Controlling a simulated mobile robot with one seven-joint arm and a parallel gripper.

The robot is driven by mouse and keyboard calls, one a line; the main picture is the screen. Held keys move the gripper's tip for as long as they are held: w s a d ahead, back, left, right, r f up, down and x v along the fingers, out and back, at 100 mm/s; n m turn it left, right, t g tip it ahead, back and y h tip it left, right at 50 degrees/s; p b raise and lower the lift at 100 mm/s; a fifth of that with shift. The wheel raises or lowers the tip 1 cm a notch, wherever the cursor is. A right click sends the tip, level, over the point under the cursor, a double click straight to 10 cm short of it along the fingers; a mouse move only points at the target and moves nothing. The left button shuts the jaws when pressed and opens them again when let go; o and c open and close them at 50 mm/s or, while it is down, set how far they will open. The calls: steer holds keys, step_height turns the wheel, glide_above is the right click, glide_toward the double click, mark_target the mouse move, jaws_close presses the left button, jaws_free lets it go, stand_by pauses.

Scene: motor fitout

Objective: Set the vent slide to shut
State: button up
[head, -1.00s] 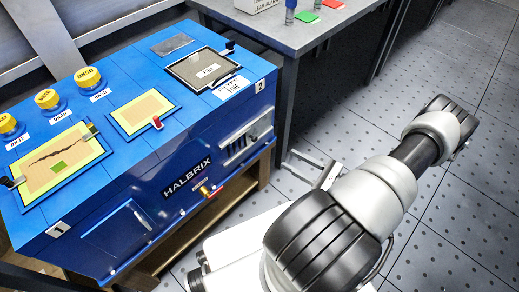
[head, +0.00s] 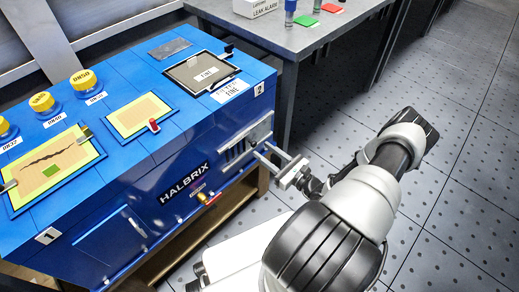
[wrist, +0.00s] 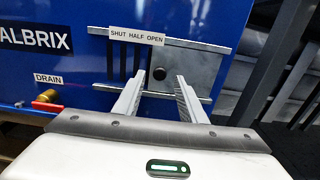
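The vent (head: 236,146) is on the front of the blue Halbrix cabinet, at its right end. In the wrist view its grey slide plate (wrist: 192,72) runs between two rails and has a dark round knob (wrist: 159,73). The knob is below the word OPEN on the label "SHUT HALF OPEN" (wrist: 137,36). Dark slots show to the left of the plate. My gripper (wrist: 159,78) is open, with one finger on each side of the knob in the picture. I cannot tell whether the fingertips reach past it. In the head view my gripper (head: 262,150) is in front of the vent.
Yellow caps (head: 83,78) and framed panels are on the cabinet top. A grey bench (head: 290,38) stands behind to the right. The floor at right is clear.

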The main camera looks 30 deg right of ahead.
mark_target(255, 145)
steer(key=shift+x, duration=1.6)
jaws_close()
